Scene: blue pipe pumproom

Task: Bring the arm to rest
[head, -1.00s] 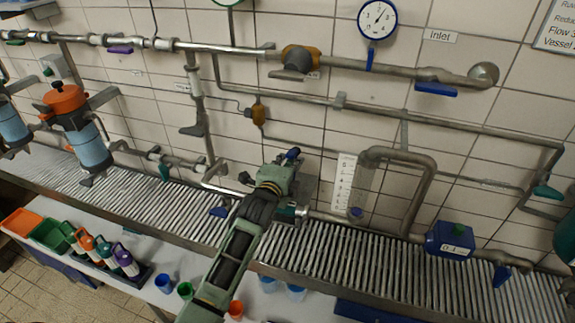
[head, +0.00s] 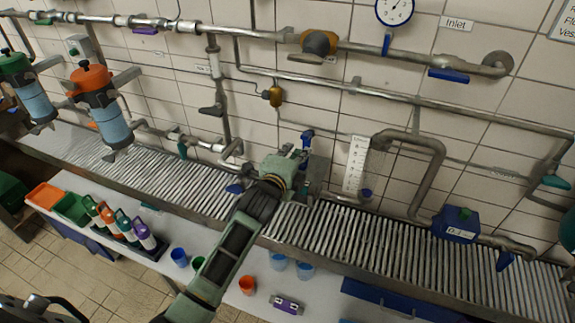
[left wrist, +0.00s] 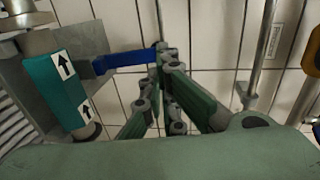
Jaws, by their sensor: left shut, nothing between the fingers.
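My left arm (head: 225,248) reaches up from the bottom of the head view to the pipework above the grating. My left gripper (head: 297,151) is at its far end, close to a blue valve lever (head: 307,139). In the left wrist view my left gripper (left wrist: 161,62) is shut and empty. Its fingertips are beside the end of the blue lever (left wrist: 130,60); I cannot tell whether they touch it. A teal valve body with arrows (left wrist: 57,88) is left of the fingers. My right gripper is not in view.
Pipes run along the tiled wall behind my gripper, with an orange-brown valve (head: 319,43) above. A scale plate (head: 355,163) and a bent pipe (head: 440,165) are to the right. Below are the ribbed grating (head: 375,238), cups (head: 247,285) and a bottle rack (head: 148,250).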

